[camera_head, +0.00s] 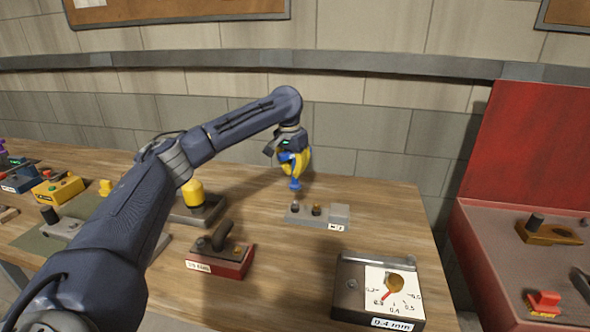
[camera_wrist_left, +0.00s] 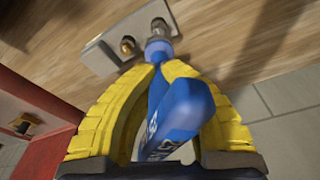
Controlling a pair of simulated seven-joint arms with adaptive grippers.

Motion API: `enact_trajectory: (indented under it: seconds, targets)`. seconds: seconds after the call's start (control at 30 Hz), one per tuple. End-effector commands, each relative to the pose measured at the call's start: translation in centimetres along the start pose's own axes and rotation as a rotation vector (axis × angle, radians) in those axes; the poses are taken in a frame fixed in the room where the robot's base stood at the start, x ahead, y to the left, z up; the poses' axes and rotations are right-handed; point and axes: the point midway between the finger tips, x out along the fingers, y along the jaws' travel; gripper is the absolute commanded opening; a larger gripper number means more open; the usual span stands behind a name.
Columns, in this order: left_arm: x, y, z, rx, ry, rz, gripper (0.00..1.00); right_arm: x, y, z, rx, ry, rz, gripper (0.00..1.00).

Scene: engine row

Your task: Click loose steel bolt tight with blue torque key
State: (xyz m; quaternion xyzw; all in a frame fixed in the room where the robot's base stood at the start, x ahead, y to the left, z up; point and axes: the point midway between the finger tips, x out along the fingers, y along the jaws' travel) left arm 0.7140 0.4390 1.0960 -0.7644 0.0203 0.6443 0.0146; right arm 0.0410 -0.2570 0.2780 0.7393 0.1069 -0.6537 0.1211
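My left gripper (camera_head: 295,163) has yellow fingers shut on the blue torque key (camera_head: 296,184), seen also in the left wrist view (camera_wrist_left: 180,112). The key points down, and its socket end is just above the steel bolt (camera_head: 295,206) with a small gap in the head view. The bolt stands on a small grey block (camera_head: 304,220) beside a brass-coloured bolt (camera_head: 317,209). I cannot tell how far the steel bolt sticks out. My right gripper is out of view.
A dial box (camera_head: 350,270) marked 0.4 mm sits at the front right of the bench. A red-based block with a dark handle (camera_head: 230,259) is nearer the middle. A red cabinet (camera_head: 530,140) stands right of the bench. Several devices crowd the left.

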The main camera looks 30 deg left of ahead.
Motion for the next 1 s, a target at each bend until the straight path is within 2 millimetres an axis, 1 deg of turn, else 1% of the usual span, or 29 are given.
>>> enact_trajectory:
  seconds: [0.8, 1.0]
  targets:
    - [4.2, 0.0, 0.7, 0.0, 0.002, 0.001, 0.0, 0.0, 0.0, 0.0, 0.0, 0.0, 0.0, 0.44]
    - [5.0, 0.0, 0.8, 0.0, 0.002, 0.0, 0.0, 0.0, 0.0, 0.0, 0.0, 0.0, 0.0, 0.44]
